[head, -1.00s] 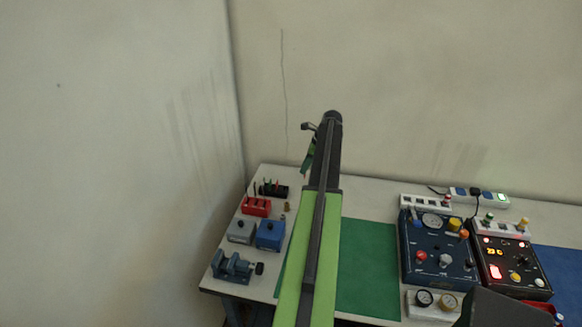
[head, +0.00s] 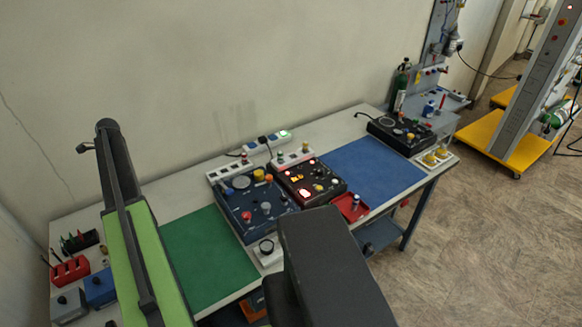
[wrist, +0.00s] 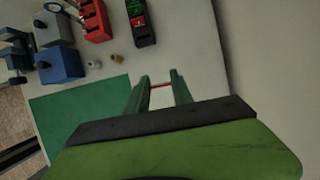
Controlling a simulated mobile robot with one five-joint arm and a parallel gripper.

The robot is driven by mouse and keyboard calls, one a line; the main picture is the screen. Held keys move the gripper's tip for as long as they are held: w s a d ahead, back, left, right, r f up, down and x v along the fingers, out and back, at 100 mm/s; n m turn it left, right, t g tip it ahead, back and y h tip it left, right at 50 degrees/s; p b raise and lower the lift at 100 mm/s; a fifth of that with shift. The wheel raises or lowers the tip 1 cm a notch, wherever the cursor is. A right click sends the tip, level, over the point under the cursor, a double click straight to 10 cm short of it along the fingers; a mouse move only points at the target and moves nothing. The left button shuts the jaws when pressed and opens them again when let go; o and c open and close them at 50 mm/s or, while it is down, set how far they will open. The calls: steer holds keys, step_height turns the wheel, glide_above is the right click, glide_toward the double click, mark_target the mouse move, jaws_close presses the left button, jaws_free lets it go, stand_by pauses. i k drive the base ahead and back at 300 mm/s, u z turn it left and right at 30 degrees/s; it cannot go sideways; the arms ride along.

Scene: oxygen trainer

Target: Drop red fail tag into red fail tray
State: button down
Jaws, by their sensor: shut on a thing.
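My gripper (wrist: 160,91) shows in the wrist view with its two green fingers closed on a thin red strip, the red fail tag (wrist: 161,86), seen nearly edge-on. It is held over the left part of the bench, near its edge. In the head view my arm rises at the left and its fingers and the tag are hidden. A red tray (head: 358,214), which looks like the fail tray, lies on the bench right of the lit black panel, well to the right of my arm. A small blue and white item is at the tray.
A green mat (head: 205,262), a blue panel (head: 248,213), a lit black panel (head: 322,197) and a blue mat (head: 375,168) lie along the bench. A red rack (head: 70,270) and blue box (head: 100,288) stand at left. A wall runs behind. Open floor (head: 490,240) lies right.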

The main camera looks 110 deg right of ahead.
mark_target(348, 206)
steer(key=z, duration=3.75)
steer(key=i, duration=0.05)
steer(key=u, duration=2.95)
